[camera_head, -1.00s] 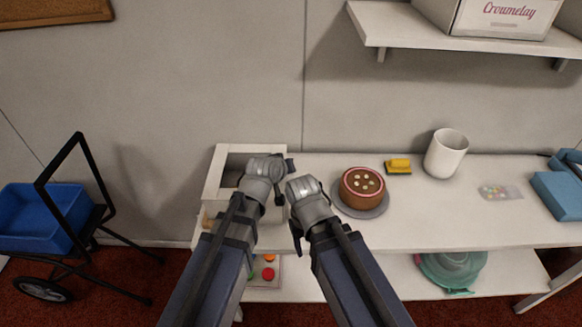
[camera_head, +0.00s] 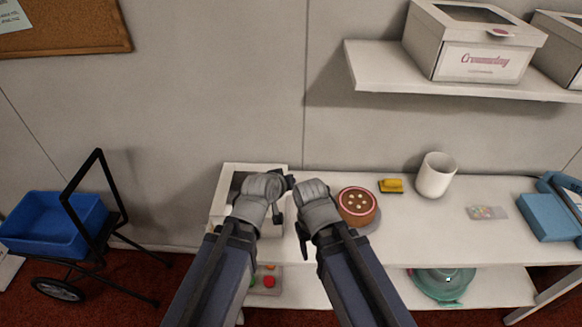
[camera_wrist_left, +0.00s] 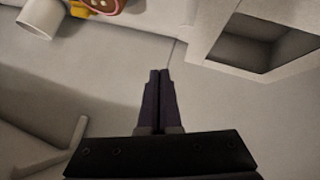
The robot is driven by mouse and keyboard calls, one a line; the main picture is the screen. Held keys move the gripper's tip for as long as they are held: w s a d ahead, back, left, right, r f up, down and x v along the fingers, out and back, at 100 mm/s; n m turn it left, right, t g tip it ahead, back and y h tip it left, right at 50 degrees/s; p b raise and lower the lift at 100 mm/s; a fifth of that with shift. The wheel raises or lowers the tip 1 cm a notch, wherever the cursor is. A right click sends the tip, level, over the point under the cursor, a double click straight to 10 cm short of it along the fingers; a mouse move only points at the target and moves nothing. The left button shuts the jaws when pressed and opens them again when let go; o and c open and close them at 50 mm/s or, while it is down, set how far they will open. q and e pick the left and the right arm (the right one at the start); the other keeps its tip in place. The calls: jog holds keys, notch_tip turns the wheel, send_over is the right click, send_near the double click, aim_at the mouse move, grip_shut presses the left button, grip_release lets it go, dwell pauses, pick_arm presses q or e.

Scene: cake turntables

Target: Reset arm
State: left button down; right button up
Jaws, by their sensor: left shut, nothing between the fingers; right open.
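My left gripper (camera_wrist_left: 160,78) is shut and empty in the left wrist view, its dark fingers side by side. In the head view its arm comes in from the left and the wrist is in front of an open-topped white box (camera_head: 216,200). My right gripper (camera_head: 302,236) is open in the head view, over the table's front part, left of the cake. Its fingers are partly hidden by my wrist.
On the white table (camera_head: 440,225) are a yellow object (camera_head: 391,185), a white cup (camera_head: 436,176), a packet of colored pieces (camera_head: 486,213) and a blue object (camera_head: 548,217). A wall shelf (camera_head: 440,84) holds boxes. A blue cart (camera_head: 55,225) stands at left. A green-teal item (camera_head: 440,284) is below.

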pick_arm(q)
jog(key=shift+f, duration=0.1)
jog(key=s+a+f+m+g+y, duration=0.2)
jog(key=s+f+g, duration=0.1)
jog(key=s, duration=0.5)
jog(key=s+a+f+m+g+y, duration=0.3)
jog(key=s+g, duration=0.3)
jog(key=s, duration=0.3)
jog(key=shift+f+g, duration=0.3)
jog(key=shift+f, duration=0.45)
jog(key=shift+s, duration=0.1)
jog(key=shift+d, duration=0.2)
